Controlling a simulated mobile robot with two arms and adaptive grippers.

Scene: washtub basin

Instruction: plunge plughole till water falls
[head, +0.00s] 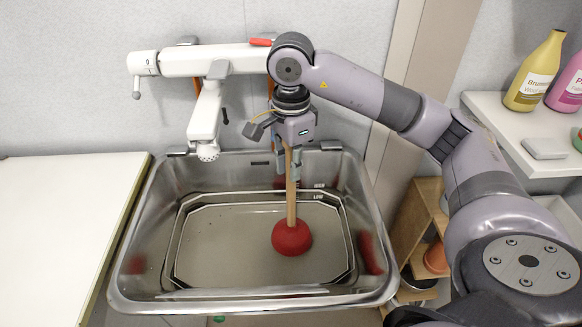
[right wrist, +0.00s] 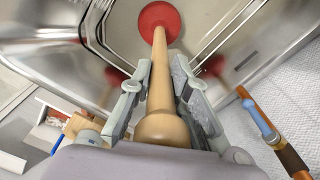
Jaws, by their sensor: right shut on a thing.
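The plunger has a red rubber cup (head: 292,238) and a wooden handle (head: 291,190). It stands nearly upright in the steel basin (head: 150,255), its cup low in the grey water (head: 225,245). My right gripper (head: 294,165) is shut on the upper handle, above the basin. In the right wrist view, the fingers (right wrist: 160,100) flank the handle and the red cup (right wrist: 160,18) lies beyond them. The plughole is not visible; I cannot tell whether the cup covers it. My left gripper is not in view.
A white tap (head: 207,110) hangs over the basin's back left. A white counter (head: 60,220) is to the left. A shelf (head: 500,115) with yellow (head: 535,75) and pink bottles (head: 570,85) is at the right. A wooden rack (head: 410,225) stands right of the basin.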

